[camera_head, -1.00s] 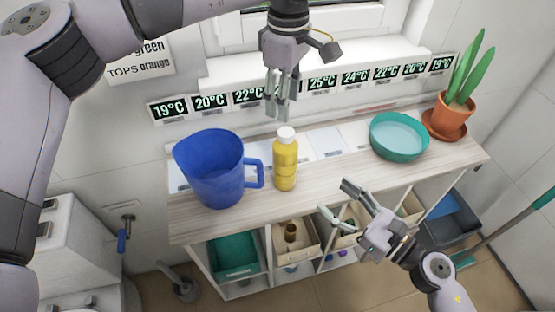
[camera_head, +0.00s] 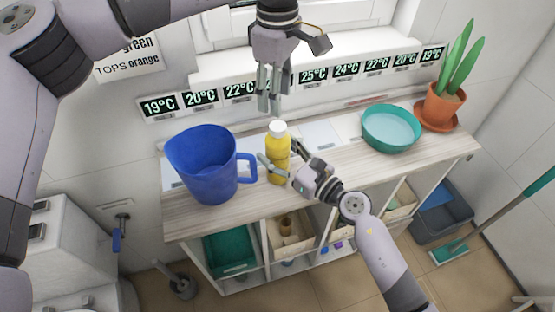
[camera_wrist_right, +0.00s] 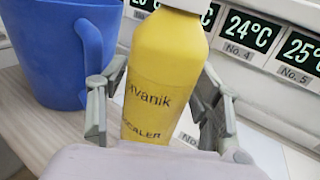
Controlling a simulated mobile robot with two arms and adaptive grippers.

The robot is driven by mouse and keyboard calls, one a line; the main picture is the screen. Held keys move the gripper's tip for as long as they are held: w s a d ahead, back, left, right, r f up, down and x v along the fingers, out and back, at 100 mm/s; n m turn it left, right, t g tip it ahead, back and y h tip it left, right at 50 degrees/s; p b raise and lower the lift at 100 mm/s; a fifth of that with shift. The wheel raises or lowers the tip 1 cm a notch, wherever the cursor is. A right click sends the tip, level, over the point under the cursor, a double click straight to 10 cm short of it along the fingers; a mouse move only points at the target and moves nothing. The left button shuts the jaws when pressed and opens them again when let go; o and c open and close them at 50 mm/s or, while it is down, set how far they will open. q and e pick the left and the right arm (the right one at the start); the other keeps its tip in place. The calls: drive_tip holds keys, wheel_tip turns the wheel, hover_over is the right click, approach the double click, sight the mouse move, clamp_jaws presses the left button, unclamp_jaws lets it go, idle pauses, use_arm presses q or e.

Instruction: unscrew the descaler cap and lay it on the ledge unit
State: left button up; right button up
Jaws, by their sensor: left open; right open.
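The descaler bottle (camera_head: 278,160) is yellow and stands upright on the wooden-topped ledge unit (camera_head: 345,173). Its white cap (camera_head: 278,129) is on top. My right gripper (camera_head: 277,163) is open, with one finger on each side of the bottle's body. The right wrist view shows the bottle (camera_wrist_right: 160,85) between the open fingers of the gripper (camera_wrist_right: 158,100); I cannot tell whether they touch it. My left gripper (camera_head: 267,104) is open and empty, pointing down a little above the cap.
A blue jug (camera_head: 205,165) stands just left of the bottle; it also shows in the right wrist view (camera_wrist_right: 65,50). A teal bowl (camera_head: 391,128) and a potted plant (camera_head: 440,104) stand to the right. Temperature labels (camera_head: 313,75) line the wall behind.

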drive_tip(key=shift+w+a, duration=0.1)
drive_tip(key=shift+a, duration=0.05)
drive_tip(key=shift+c, duration=0.6)
clamp_jaws()
